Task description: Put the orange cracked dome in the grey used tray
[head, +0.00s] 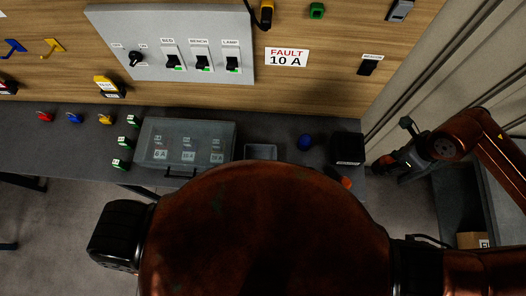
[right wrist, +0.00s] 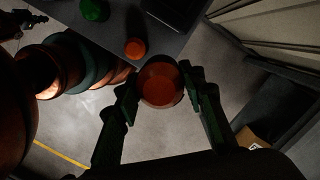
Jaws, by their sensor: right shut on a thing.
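My right gripper (head: 388,162) is off the bench's right end in the head view. In the right wrist view, its fingers (right wrist: 161,84) are closed on the sides of a round, dull orange dome (right wrist: 163,68). I cannot make out a crack in it. A small open grey tray (head: 260,152) stands on the bench, right of the clear-lidded box; no label on it is readable. A second, small orange piece (head: 347,183) is at the bench's front edge, and also shows in the right wrist view (right wrist: 135,47). My left gripper is not in view.
A black box (head: 347,148) stands at the bench's right end, near my right gripper. A blue dome (head: 304,141) sits between it and the tray. The clear-lidded box (head: 186,143) stands left of the tray. My own large brown arm part hides the bench front.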

